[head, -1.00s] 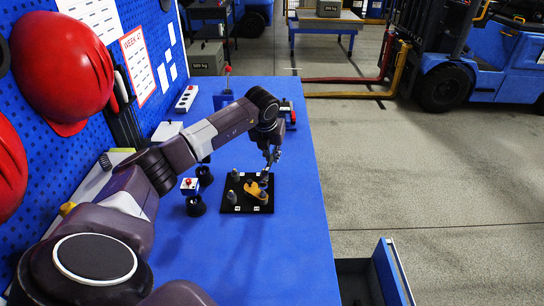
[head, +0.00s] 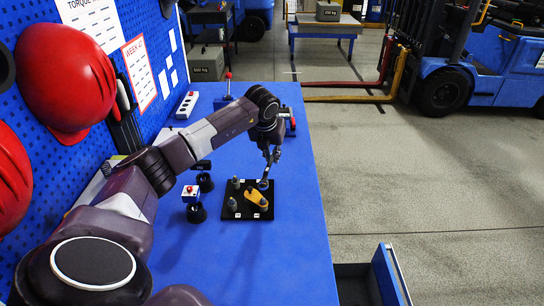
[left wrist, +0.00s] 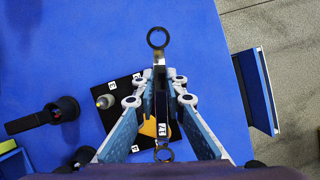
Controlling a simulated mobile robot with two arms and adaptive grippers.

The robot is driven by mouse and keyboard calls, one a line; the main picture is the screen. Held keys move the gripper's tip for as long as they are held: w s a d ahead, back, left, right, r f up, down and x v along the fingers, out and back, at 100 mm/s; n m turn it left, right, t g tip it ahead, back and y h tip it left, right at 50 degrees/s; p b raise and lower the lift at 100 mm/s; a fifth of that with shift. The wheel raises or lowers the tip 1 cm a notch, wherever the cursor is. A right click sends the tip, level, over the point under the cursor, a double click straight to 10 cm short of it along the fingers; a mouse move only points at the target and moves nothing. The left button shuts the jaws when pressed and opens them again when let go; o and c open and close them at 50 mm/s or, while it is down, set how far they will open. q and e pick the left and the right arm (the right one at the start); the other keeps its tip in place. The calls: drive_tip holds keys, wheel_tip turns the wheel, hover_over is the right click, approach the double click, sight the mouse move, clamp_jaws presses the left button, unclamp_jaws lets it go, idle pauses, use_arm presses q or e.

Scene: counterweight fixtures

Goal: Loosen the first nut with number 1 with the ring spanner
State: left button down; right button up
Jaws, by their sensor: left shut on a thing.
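The ring spanner (left wrist: 160,100) is held in my left gripper (left wrist: 159,84), shut around the middle of its shaft. One ring points up in the left wrist view, the other down over the plate. In the head view my left gripper (head: 268,164) hangs above the far right part of the black plate (head: 233,214), with the spanner's lower ring (head: 264,184) close to that corner. I cannot tell whether the ring is around a nut. Other nuts or studs (head: 231,204) stand on the plate beside a yellow-orange part (head: 252,194). I cannot read which label is number 1.
The plate lies on a blue bench (head: 280,260). Small stands (head: 196,208) are left of the plate, one with a red button. Red helmets (head: 65,80) hang on the pegboard at left. An open drawer (head: 385,275) juts out at lower right.

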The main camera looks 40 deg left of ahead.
idle(0.3)
use_arm(q)
drive_tip(key=d+f+m+h+b, duration=0.3)
drive_tip(key=d+m+b, duration=0.3)
drive_tip(key=d+m, duration=0.2)
drive_tip(key=shift+w+f+m, duration=0.2)
drive_tip(key=shift+f+m, duration=0.2)
idle(0.3)
drive_tip(key=shift+f+b, duration=0.85)
drive_tip(key=shift+f, duration=0.75)
idle(1.4)
idle(0.4)
drive_tip(key=shift+w+a+n+y+p, duration=0.15)
drive_tip(key=shift+a+n+y+p, duration=0.1)
drive_tip(key=shift+a+n, duration=0.6)
drive_tip(key=shift+w+a+n+y+p, duration=0.15)
drive_tip(key=shift+a+n+y+p, duration=0.1)
drive_tip(key=shift+a+n, duration=0.55)
drive_tip(key=shift+d+r+p, duration=0.15)
drive_tip(key=shift+r+p, duration=1.2)
drive_tip(key=shift+r, duration=0.75)
